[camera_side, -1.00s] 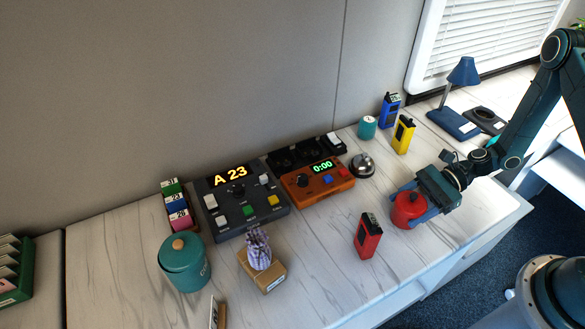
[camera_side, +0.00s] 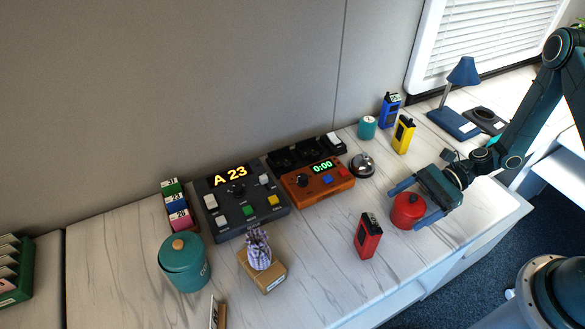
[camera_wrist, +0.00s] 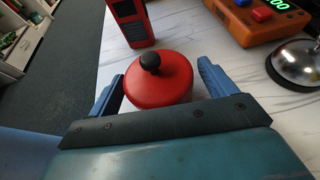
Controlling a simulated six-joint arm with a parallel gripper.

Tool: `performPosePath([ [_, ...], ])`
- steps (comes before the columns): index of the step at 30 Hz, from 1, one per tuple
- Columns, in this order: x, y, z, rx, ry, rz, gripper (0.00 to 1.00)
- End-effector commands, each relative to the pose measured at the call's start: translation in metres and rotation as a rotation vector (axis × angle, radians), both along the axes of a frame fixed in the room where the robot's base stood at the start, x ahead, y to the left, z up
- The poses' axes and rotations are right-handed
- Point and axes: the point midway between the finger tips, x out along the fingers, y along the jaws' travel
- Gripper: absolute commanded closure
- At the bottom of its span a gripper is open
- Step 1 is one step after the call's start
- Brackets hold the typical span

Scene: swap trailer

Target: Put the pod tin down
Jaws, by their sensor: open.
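The pod tin, taken to be the round red tin (camera_side: 408,211) with a dark knob on its lid, stands upright on the pale wood-grain counter (camera_side: 330,262) near its front right edge. My gripper (camera_side: 416,205) is open around it, with one blue finger on each side. In the wrist view the red tin (camera_wrist: 158,82) sits between the two spread fingers of my gripper (camera_wrist: 160,88), with a visible gap on each side. The underside of the tin is hidden in the wrist view.
A red handheld device (camera_side: 368,237) stands left of the tin. A silver bell (camera_side: 362,165) and an orange timer box (camera_side: 318,182) are behind it. Yellow (camera_side: 403,135) and blue (camera_side: 389,110) devices and a teal tin (camera_side: 367,127) stand farther back. Bare counter lies between the bell and the red device.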

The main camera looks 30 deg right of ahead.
Motion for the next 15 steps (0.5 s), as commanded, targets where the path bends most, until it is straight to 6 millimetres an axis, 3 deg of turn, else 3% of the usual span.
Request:
performPosePath([
  [15,-0.007,-0.068,0.028,-0.003,-0.002,-0.004,0.16],
])
